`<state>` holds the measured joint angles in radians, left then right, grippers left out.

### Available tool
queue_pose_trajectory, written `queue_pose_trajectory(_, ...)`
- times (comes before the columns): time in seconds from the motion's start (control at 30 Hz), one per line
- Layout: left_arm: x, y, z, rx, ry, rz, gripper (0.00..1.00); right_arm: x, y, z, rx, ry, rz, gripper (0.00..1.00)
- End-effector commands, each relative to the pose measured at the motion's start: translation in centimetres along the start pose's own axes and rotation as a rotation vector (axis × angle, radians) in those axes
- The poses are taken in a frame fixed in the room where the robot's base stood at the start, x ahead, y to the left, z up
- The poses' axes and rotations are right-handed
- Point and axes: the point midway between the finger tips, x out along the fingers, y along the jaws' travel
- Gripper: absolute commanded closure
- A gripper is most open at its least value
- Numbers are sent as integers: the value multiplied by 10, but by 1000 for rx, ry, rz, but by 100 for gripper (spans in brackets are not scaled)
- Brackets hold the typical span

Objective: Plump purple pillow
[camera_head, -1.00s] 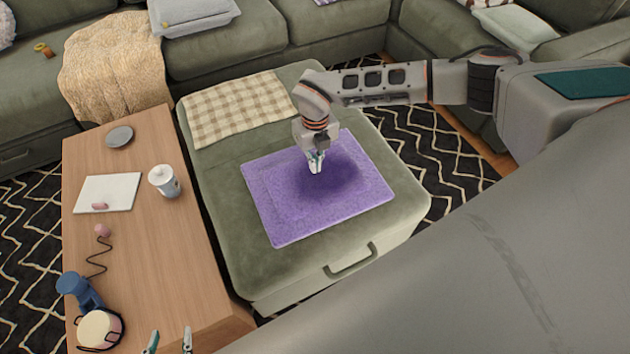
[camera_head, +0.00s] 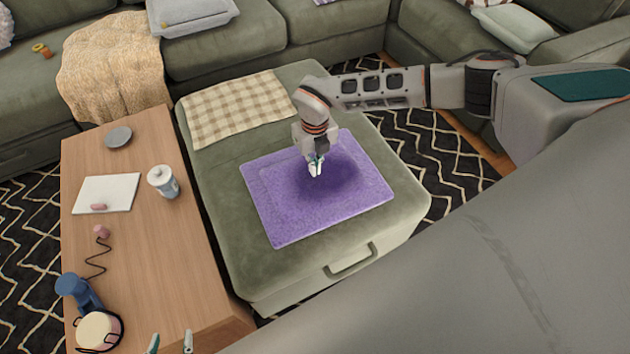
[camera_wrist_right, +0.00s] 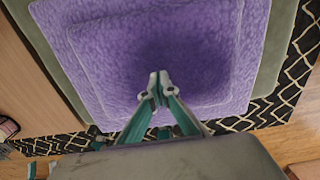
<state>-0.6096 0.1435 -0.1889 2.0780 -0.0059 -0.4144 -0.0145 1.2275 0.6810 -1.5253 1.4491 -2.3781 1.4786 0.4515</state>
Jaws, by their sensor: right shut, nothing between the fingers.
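The purple pillow (camera_head: 275,205) lies flat on the green ottoman (camera_head: 235,255), and it fills much of the right wrist view (camera_wrist_right: 110,50). Its middle is dark with the shadow of my right arm. My right gripper (camera_head: 316,169) points down over the middle of the pillow. Its fingertips are together in the right wrist view (camera_wrist_right: 159,80), with nothing between them. I cannot tell whether the tips touch the pillow. My left gripper (camera_head: 170,343) shows only its two tips at the bottom edge, spread apart and empty.
A checked cloth (camera_head: 240,110) lies on the ottoman behind the pillow. A wooden table (camera_head: 160,245) stands to the left with a lidded cup (camera_head: 163,182), a white board (camera_head: 118,188) and a blue lamp-like object (camera_head: 78,292). A green sofa (camera_head: 230,50) stands behind.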

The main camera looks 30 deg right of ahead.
Motion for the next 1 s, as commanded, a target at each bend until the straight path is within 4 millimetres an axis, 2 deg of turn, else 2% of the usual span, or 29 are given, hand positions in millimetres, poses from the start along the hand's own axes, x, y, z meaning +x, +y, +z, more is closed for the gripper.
queue_pose_trajectory(1.0,-1,-1,-5,1,7,-2,60,8,0,-4,-3,8,-2,100)
